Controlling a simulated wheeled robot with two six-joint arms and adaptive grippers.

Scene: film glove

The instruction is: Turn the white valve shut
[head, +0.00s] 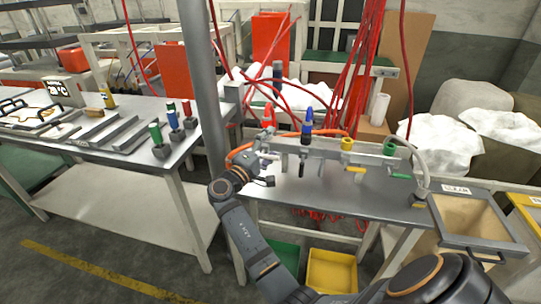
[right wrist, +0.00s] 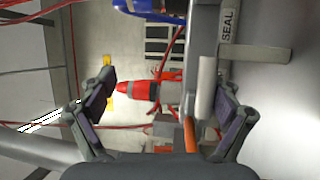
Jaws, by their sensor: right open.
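The white valve handle (right wrist: 206,88) is a short pale cylinder, upright in the right wrist view, beside the grey manifold bar. A red-tipped connector (right wrist: 138,90) lies just left of it and also shows at the bar's left end in the head view (head: 268,116). My right gripper (head: 264,166) is at the left end of the manifold (head: 330,152). In the right wrist view my right gripper (right wrist: 168,106) is open and empty. The handle appears between the fingers, nearer the right one; no contact is visible. My left gripper is not in view.
A grey post (head: 205,90) stands left of my gripper. An open bin (head: 468,214) is at right.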

